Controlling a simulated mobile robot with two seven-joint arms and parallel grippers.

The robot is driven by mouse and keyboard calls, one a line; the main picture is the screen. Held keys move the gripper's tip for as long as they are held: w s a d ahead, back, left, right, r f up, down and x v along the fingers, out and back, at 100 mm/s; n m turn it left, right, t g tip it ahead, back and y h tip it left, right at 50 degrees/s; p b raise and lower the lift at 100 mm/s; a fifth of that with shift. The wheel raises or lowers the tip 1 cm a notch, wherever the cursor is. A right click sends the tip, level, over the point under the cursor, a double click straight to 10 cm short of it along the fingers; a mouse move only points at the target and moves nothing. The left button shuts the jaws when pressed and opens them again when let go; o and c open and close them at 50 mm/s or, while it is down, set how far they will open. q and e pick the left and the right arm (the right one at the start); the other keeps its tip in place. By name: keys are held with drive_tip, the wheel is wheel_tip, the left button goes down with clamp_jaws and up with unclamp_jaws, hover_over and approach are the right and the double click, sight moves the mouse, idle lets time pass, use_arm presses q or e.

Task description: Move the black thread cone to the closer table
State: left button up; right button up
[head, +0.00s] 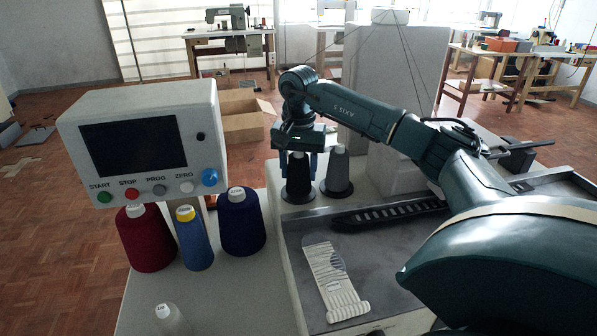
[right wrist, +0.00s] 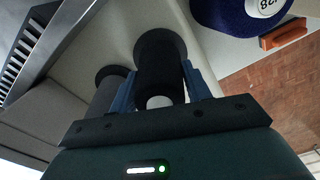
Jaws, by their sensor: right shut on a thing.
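The black thread cone (head: 298,185) stands upright near the back left corner of the machine's pale top, beside a dark grey cone (head: 337,175). My right gripper (head: 298,158) comes down over it from above, its blue fingers on either side of the upper part. In the right wrist view the black cone (right wrist: 160,60) sits between the two blue fingers, which are shut on it. I cannot tell any gap under its base. The closer table (head: 235,300) is the pale top at front left. My left gripper is out of view.
The table's front right part is clear.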

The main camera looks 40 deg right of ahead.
wheel_tip(320, 180, up, 11)
drive_tip(key=shift+f+p, duration=0.15)
drive_tip(key=shift+p, duration=0.45)
drive_tip(key=shift+r+p, duration=0.4)
drive_tip(key=shift+p, duration=0.15)
drive_tip(key=shift+f, duration=0.1)
